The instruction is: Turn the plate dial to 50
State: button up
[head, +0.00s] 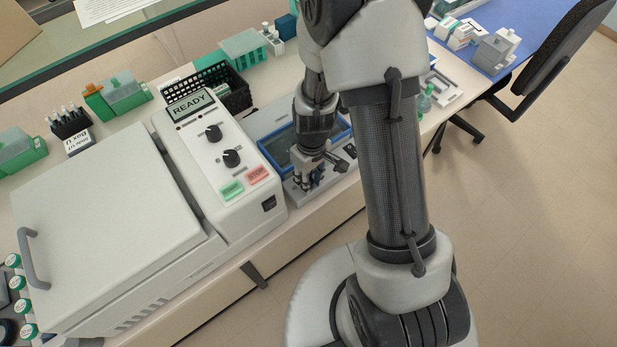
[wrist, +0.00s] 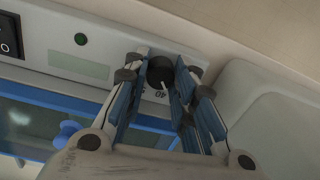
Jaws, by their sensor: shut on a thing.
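The black plate dial (wrist: 160,70) shows in the wrist view on the front panel of a blue-rimmed device (wrist: 95,105), with a white pointer line and a printed mark that looks like 40 beside it. My gripper (wrist: 158,84) has its blue-padded fingers on either side of the dial and is shut on it. In the head view my gripper (head: 308,182) reaches down to the front of the same device (head: 268,154). The dial is hidden there behind the fingers, and most of its scale is covered in the wrist view.
A black switch (wrist: 9,36), a green light (wrist: 81,39) and a blank display (wrist: 78,66) sit on the panel. A large white machine (head: 225,180) reading READY, with two knobs, stands close to the left. Racks and a black basket (head: 235,97) stand behind.

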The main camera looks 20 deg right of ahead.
jog(key=m, duration=0.6)
jog(key=shift+m+p, duration=0.3)
jog(key=shift+p, duration=0.05)
jog(key=m+p, duration=0.2)
jog(key=m, duration=0.3)
jog(key=shift+m+t, duration=0.3)
jog(key=o, duration=1.1)
jog(key=shift+r, duration=0.1)
jog(key=r, duration=1.2)
jog(key=shift+s+d, duration=0.25)
jog(key=shift+f, duration=0.1)
